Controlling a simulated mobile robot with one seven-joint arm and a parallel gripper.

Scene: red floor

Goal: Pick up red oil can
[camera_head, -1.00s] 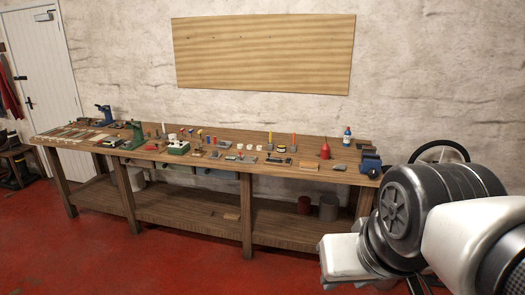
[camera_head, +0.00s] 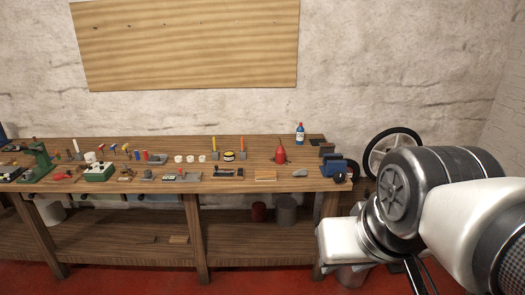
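The red oil can (camera_head: 280,155) stands upright on the right part of the wooden workbench (camera_head: 262,188), with a thin spout pointing up. My arm fills the lower right of the head view. It is in front of the bench's right end and well apart from the can. My gripper (camera_head: 415,277) seems to be only partly in view at the bottom edge, as dark parts below the arm. Its fingers cannot be made out, so I cannot tell if it is open or shut.
A blue vise (camera_head: 337,167) sits at the bench's right end. A wooden block (camera_head: 265,175) and a grey item (camera_head: 300,173) lie in front of the can. Several small tools cover the bench to the left. A wheel (camera_head: 393,150) stands behind my arm. Cans stand on the lower shelf.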

